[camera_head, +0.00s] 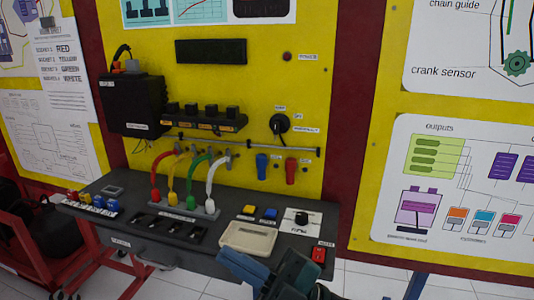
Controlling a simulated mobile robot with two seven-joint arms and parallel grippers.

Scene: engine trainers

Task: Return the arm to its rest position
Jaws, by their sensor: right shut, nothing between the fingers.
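My right gripper (268,272) shows at the bottom middle in the head view, dark teal and blue, partly cut off by the lower edge. It is shut with nothing held. It is in front of the trainer's dark grey shelf (112,212), just below a cream tray (248,237) and left of a red switch (318,255). It hides part of the shelf's front edge; I cannot tell whether it touches it. My left gripper is not in view.
Red, yellow, green and white cables (188,175) arch from the yellow panel (240,80) to a connector block on the shelf. A dial (301,218) and yellow and blue buttons sit at right. A red frame (50,258) stands left. Tiled floor shows at lower right.

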